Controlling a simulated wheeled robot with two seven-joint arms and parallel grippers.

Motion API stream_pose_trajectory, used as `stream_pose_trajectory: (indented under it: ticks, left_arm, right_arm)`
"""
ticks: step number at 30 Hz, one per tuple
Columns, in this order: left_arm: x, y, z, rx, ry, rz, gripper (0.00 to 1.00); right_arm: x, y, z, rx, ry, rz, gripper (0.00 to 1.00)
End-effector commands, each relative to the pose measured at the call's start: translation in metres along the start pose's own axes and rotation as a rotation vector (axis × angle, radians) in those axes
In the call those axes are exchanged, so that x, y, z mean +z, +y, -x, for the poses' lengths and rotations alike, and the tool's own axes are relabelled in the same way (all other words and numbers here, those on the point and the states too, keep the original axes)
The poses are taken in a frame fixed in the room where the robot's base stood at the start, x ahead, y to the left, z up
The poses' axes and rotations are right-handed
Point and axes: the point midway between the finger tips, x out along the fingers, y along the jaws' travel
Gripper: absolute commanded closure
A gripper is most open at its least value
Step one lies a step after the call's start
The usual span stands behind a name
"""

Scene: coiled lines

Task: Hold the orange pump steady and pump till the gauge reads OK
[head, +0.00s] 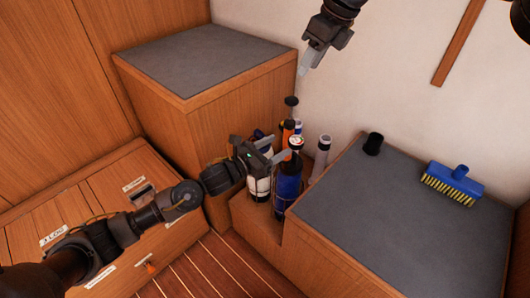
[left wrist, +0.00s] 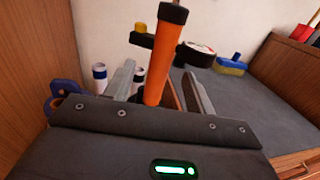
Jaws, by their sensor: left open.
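The orange pump (head: 287,136) stands upright among bottles in a corner niche, with a black handle (head: 291,101) above it. In the left wrist view the orange tube (left wrist: 163,65) has a black top and rises between the fingers. A round pale dial with a dark rim (left wrist: 195,54) is beside it; its reading is too small to tell. My left gripper (head: 286,151) is open around the tube, with gaps visible on both sides. My right gripper (head: 303,70) hangs empty above the black handle, apart from it; its finger gap does not show clearly.
A blue bottle (head: 287,184) and a white bottle (head: 259,187) stand close by the pump. Right of the niche, a grey-topped locker (head: 380,220) carries a black cup (head: 373,143) and a blue brush (head: 455,182). A taller grey-topped cabinet (head: 205,58) stands left.

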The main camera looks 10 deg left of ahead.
Motion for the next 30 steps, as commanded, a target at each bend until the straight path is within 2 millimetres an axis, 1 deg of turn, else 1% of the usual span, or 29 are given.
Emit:
stream_pose_trajectory:
  ticks: [1,6,12,17,24,26,30]
  left_arm:
    - [0.001,-0.001,-0.011,-0.001,-0.002,0.001,0.45]
    - [0.001,-0.001,-0.039,0.0,-0.001,0.0,0.45]
    - [0.0,-0.001,-0.061,-0.001,0.0,0.0,0.45]
    - [0.0,0.0,-0.067,0.0,0.001,0.001,0.45]
    - [0.0,0.0,-0.068,0.0,0.001,0.001,0.45]
    - [0.0,0.0,-0.067,0.0,0.001,0.001,0.52]
    - [0.0,0.0,-0.067,0.0,0.001,0.001,0.7]
  right_arm:
    - [0.0,0.0,0.0,0.0,0.0,0.0,0.64]
    - [0.0,0.0,0.0,0.0,0.0,0.0,0.64]
    - [0.0,0.0,0.0,0.0,0.0,0.0,0.64]
    - [0.0,0.0,0.0,0.0,0.0,0.0,0.64]
    - [0.0,0.0,0.0,0.0,0.0,0.0,0.64]
    - [0.0,0.0,0.0,0.0,0.0,0.0,0.64]
    - [0.0,0.0,0.0,0.0,0.0,0.0,0.64]
